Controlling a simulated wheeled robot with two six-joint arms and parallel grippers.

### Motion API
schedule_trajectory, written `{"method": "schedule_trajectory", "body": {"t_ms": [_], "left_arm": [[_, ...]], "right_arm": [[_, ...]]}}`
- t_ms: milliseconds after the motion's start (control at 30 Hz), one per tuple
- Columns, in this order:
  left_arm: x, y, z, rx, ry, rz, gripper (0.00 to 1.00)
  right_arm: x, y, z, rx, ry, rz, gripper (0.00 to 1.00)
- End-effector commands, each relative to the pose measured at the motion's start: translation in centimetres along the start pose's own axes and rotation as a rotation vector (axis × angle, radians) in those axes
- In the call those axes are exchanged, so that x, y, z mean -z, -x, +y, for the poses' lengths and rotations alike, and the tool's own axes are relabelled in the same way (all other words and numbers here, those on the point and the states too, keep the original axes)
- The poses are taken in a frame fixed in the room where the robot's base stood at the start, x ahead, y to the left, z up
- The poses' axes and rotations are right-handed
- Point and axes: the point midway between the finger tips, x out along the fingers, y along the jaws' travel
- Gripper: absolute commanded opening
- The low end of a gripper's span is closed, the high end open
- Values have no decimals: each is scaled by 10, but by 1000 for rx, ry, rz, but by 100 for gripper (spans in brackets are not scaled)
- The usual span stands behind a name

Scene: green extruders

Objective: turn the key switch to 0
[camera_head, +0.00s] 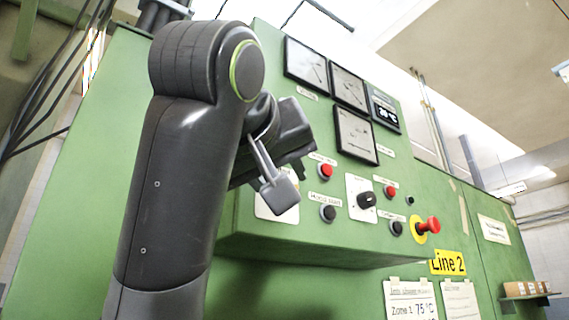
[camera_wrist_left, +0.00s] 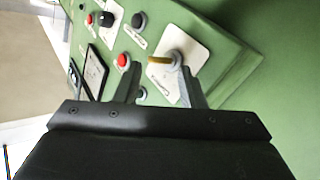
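The key switch (camera_wrist_left: 176,58) is a grey round lock on a white plate (camera_wrist_left: 190,45) on the green panel. A brass-coloured key (camera_wrist_left: 160,59) sticks out of it, pointing left in the left wrist view. My left gripper (camera_wrist_left: 160,72) is open, with its two fingers apart on either side of the key. I cannot tell whether a finger touches it. In the head view my left gripper (camera_head: 284,185) is in front of the white plate (camera_head: 268,211) and hides the key. The switch markings are not readable. My right gripper is not in view.
Beside the plate are red buttons (camera_head: 327,170), black buttons (camera_head: 328,213) and a black rotary selector (camera_head: 367,200). A red emergency stop (camera_head: 429,225) protrudes at the right. Gauges (camera_head: 307,66) sit above. The console's lower edge juts out over the cabinet.

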Motion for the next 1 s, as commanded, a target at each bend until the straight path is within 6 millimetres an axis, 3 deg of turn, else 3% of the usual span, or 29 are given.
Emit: {"method": "schedule_trajectory", "body": {"t_ms": [200,533,800,1000], "left_arm": [[1,-24,1,-1,-1,-1,36],[0,-27,0,-1,-1,1,36],[0,-27,0,-1,-1,1,4],[-2,-27,0,-4,8,10,4]], "right_arm": [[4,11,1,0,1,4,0],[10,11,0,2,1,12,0],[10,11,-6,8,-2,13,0],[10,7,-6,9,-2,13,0]]}}
